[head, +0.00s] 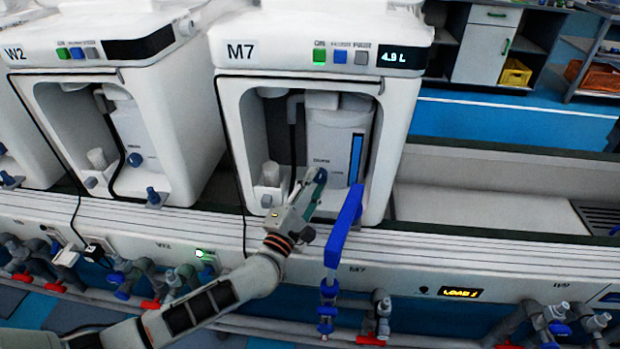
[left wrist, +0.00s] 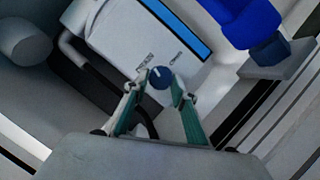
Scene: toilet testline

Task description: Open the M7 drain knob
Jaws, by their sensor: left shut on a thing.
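The M7 unit (head: 245,80) is a white housing with an open front and a grey-white tank (head: 330,135) inside. The drain knob is a small round dark-blue knob low on the tank's front. It shows clearly in the left wrist view (left wrist: 160,80), with a short white mark near its upper edge and a small printed label on either side. My left gripper (head: 316,182) reaches in from the front left and is shut on the knob. In the left wrist view its two green-padded fingers (left wrist: 157,90) flank the knob. In the head view the fingers partly hide it. My right gripper is not in view.
A blue lever handle (head: 343,225) rises just right of my left gripper, in front of M7. A white cup-like part (head: 270,175) sits inside M7 at left. The W2 unit (head: 125,110) stands to the left. Pipes and red-handled valves line the front below.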

